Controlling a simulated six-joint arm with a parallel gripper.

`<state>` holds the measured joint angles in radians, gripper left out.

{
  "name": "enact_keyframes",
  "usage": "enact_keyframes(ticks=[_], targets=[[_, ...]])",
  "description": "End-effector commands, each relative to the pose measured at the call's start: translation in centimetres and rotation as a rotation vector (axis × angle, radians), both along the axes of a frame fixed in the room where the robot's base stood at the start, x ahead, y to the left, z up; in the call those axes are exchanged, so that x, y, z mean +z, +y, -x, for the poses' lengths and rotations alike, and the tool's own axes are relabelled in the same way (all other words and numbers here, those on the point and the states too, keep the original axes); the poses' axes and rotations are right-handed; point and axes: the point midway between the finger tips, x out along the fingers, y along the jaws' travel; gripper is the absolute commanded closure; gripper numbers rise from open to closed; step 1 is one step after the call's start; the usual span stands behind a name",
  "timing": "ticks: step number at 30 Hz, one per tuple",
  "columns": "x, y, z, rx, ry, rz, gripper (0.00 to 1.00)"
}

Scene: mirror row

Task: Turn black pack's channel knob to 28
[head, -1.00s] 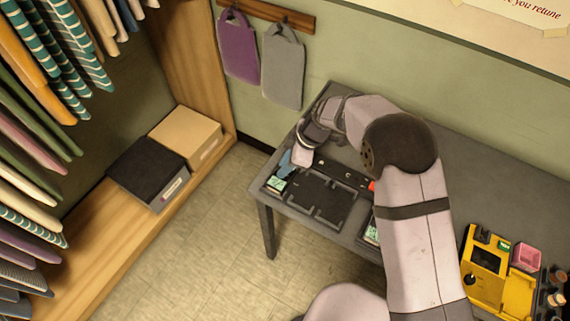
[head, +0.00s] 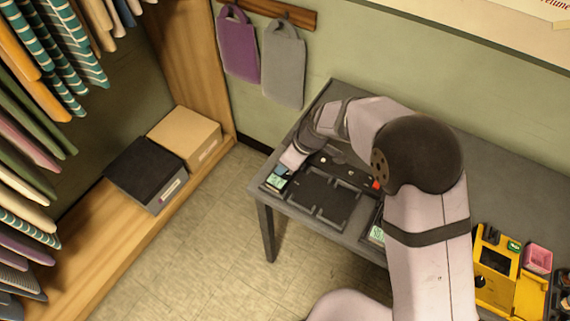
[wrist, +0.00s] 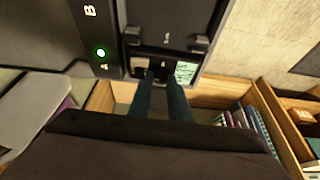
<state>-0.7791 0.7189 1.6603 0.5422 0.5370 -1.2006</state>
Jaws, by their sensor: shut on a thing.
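The black pack (head: 322,198) lies at the left end of the grey table in the head view. In the wrist view its dark body (wrist: 165,38) is upper centre, with a small pale green display (wrist: 185,72) at its near end. My gripper (head: 279,170) is low over the pack's left end, beside a small display (head: 275,183). In the wrist view its two blue fingers (wrist: 161,78) reach to that end and are shut on the channel knob. The fingertips mostly hide the knob, and I cannot read its number.
A dark strip marked B with a lit green lamp (wrist: 100,53) runs beside the pack. Another green display (head: 376,234) is right of the pack. A yellow pack (head: 494,268) and a pink box (head: 538,259) stand farther right. Open floor (head: 220,240) lies left of the table.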

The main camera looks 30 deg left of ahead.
Motion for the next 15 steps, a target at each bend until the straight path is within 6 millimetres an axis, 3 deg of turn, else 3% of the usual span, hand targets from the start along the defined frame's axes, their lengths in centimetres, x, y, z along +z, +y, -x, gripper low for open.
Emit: enact_keyframes(ticks=[4,5,7,15], targets=[[0.04,0.01,-0.01,0.001,0.0,0.0,1.0],[0.04,0.01,-0.01,0.002,-0.001,0.0,0.8],[0.04,0.02,-0.01,0.002,0.0,0.0,0.64],[0.04,0.01,-0.01,0.002,0.0,0.0,0.64]])
